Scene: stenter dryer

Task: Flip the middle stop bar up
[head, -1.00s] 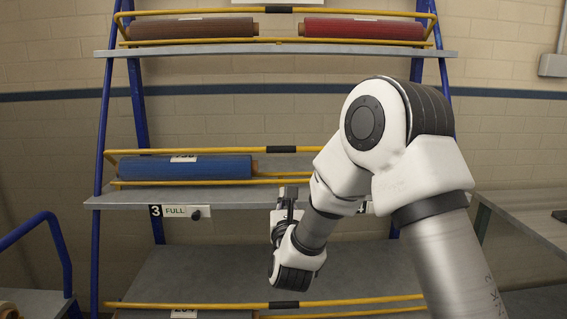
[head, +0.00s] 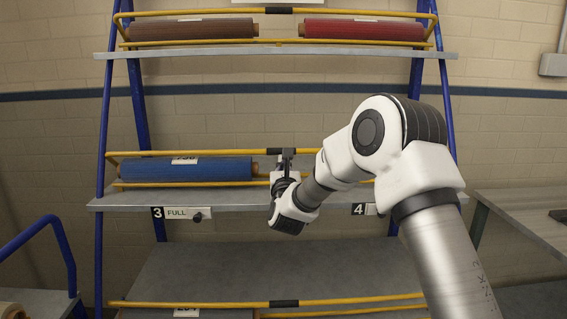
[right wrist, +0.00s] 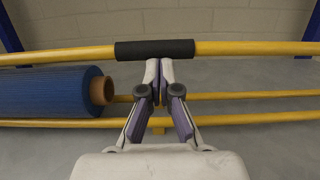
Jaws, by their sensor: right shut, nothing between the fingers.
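The middle stop bar (head: 200,153) is a yellow rail along the front of the middle shelf, above a lower fixed yellow rail. Its black grip sleeve (right wrist: 155,49) spans the centre top of the right wrist view. My right gripper (right wrist: 160,64) is shut and empty, with its fingertips at the sleeve's lower edge; whether they touch it I cannot tell. In the head view my right gripper (head: 287,157) partly covers the sleeve. My left gripper is not in view.
A blue roll (head: 185,168) lies on the middle shelf (head: 235,200), left of my gripper, its brown core end (right wrist: 102,90) nearby. The right half of that shelf looks empty. Upper stop bar (head: 280,10) and lower stop bar (head: 230,304) cross the other shelves. Blue posts (head: 104,110) flank the rack.

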